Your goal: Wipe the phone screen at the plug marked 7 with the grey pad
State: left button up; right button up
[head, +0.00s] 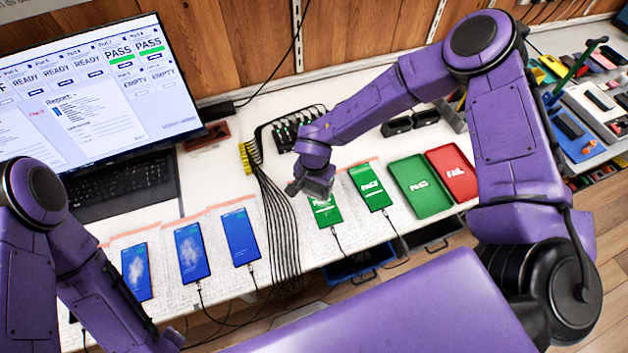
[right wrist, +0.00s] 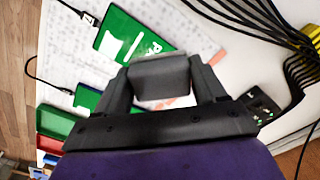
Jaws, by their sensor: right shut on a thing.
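My right gripper (head: 314,190) is shut on the grey pad (right wrist: 160,78) and holds it just behind the left green-screen phone (head: 325,211). This phone shows in the right wrist view (right wrist: 124,38) beside the pad, with white lettering. Whether the pad touches anything is unclear. A second green-screen phone (head: 370,186) lies to the right. Three blue-screen phones, left (head: 137,272), middle (head: 191,252) and right (head: 241,237), lie to the left; the left and middle ones bear whitish smudges. The plug numbers are not readable. My left gripper is out of view.
Black cables (head: 278,225) run across the bench between the blue and green phones. A green tray (head: 421,186) and a red tray (head: 455,174) lie to the right. A laptop (head: 85,95) stands at the back left. Tools and parts crowd the far right.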

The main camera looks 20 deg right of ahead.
jog(key=shift+r+p, duration=1.2)
jog(key=shift+r, duration=0.25)
jog(key=shift+f, duration=0.1)
